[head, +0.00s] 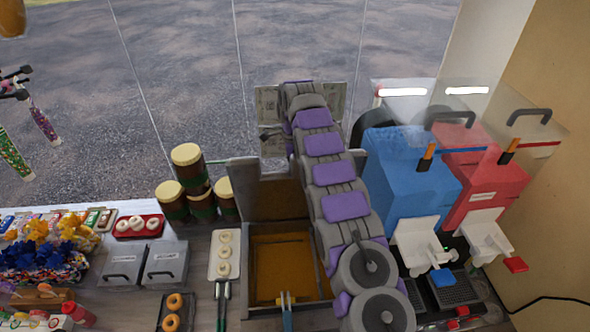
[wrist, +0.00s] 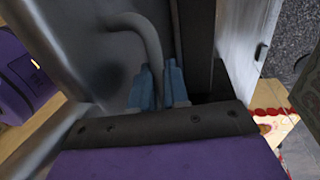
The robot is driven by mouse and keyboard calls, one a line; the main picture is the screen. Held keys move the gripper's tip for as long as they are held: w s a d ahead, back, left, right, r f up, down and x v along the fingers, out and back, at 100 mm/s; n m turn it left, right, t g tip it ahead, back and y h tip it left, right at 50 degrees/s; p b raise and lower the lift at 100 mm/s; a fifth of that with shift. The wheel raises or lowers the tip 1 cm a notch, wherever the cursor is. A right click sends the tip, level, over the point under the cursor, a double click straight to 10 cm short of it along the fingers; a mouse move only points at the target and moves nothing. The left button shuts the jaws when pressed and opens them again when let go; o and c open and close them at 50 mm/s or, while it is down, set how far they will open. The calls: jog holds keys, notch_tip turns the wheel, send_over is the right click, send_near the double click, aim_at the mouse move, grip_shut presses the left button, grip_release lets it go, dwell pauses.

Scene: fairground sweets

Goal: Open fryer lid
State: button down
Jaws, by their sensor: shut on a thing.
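The fryer (head: 248,262) is in the lower middle of the head view, with its oil-coloured basin uncovered. Its lid (head: 268,200) stands raised and about upright at the back of the basin. My grey and purple arm passes along the fryer's right side and reaches beyond the lid; it hides part of the lid, and my fingers do not show there. In the wrist view, my gripper's blue fingers (wrist: 158,88) are shut on the curved grey lid handle (wrist: 150,38), against the grey lid surface (wrist: 98,58). The exact contact is partly hidden.
Blue (head: 400,180) and red (head: 488,190) machines stand close on the right. Brown jars (head: 188,170) stand to the left. A tray of rings (head: 224,270) lies beside the fryer. Glass panes stand behind; the free room is above the fryer.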

jog(key=shift+s+f, duration=0.25)
jog(key=shift+f, duration=0.45)
jog(key=c, duration=1.5)
grip_release()
jog(key=shift+w, duration=0.1)
jog(key=o, duration=0.3)
jog(key=shift+w+a+f, duration=0.1)
jog(key=shift+w+f, duration=0.05)
jog(key=shift+w, duration=0.45)
jog(key=shift+o, duration=0.4)
jog(key=shift+s+r, duration=0.35)
jog(key=shift+r, duration=0.2)
notch_tip(320, 180, up, 4)
jog(key=p, duration=0.3)
jog(key=shift+a+f, duration=0.1)
jog(key=shift+f, duration=0.05)
jog(key=s+d+r+b, duration=0.1)
jog(key=s+b, duration=0.3)
jog(key=s, duration=1.1)
jog(key=shift+s+d+b, duration=0.3)
jog(key=shift+d+b, duration=0.1)
jog(key=shift+d, duration=0.3)
